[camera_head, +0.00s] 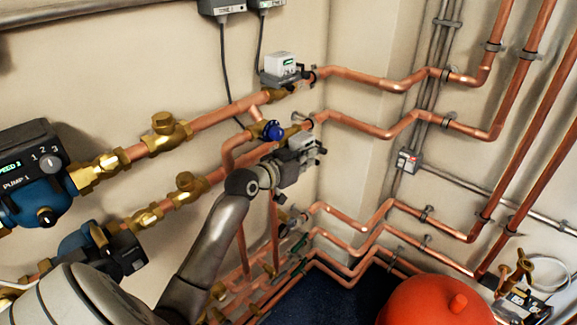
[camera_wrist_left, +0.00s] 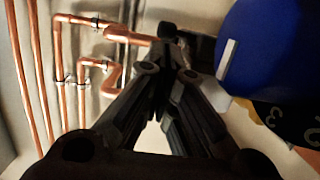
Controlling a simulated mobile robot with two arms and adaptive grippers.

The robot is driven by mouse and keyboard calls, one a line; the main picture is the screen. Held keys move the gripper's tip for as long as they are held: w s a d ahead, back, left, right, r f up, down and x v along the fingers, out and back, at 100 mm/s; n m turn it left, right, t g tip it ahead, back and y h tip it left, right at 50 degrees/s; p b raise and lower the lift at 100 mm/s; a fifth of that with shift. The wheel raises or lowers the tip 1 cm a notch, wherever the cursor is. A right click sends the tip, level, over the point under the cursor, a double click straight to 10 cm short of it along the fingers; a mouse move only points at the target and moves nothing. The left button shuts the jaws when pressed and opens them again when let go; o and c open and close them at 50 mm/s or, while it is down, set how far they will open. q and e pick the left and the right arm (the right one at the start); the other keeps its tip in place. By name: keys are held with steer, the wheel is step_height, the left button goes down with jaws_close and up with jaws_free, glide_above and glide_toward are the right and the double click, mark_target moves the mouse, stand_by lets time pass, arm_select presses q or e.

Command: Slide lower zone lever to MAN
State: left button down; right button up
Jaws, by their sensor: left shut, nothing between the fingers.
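The lower zone valve's pale grey actuator box (camera_head: 300,142) sits on the lower copper line in the head view. My left gripper (camera_head: 314,157) is right at it and hides part of its front and underside. In the left wrist view my left gripper's dark fingers (camera_wrist_left: 168,38) converge at the top and are shut, with nothing seen held. A dark piece and a small copper-toned part lie right by the fingertips. I cannot make out the lever or its position, nor whether the fingers touch it. My right gripper is in neither view.
A blue handle (camera_head: 271,130) stands close left of the actuator; a large blue rounded part (camera_wrist_left: 262,45) crowds the wrist view's right. The upper zone actuator (camera_head: 281,65) is above. Copper pipes (camera_head: 385,125) run rightward. A red tank (camera_head: 435,302) stands lower right.

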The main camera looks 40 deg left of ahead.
arm_select(q)
steer(key=v, duration=1)
steer(key=shift+s+r, duration=0.15)
steer(key=shift+s, duration=0.05)
